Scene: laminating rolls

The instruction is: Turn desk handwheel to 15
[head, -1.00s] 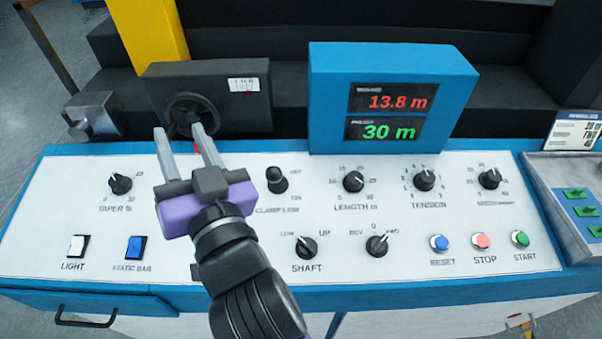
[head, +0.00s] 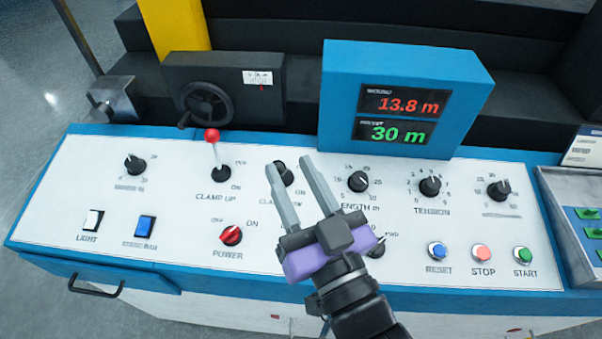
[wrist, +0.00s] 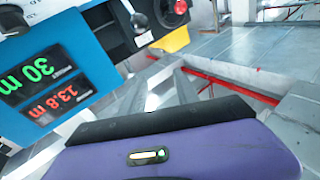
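The desk handwheel (head: 205,104) is a dark spoked wheel on the front of a dark box (head: 240,118) at the back left of the desk. A white scale label (head: 257,78) with a small red pointer sits right of the wheel; its reading is too small to tell. My gripper (head: 293,178) is open and empty, above the panel near the clamp low knob (head: 284,172), apart from the wheel and to its lower right. In the wrist view my gripper's fingers (wrist: 178,88) are apart with nothing between them.
The clamp up lever (head: 216,150) with a red ball stands just in front of the handwheel. The blue display box (head: 335,110) reads 13.8 m and 30 m. Knobs and the red power switch (head: 231,235) stud the white panel. The panel's left part is clear of my arm.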

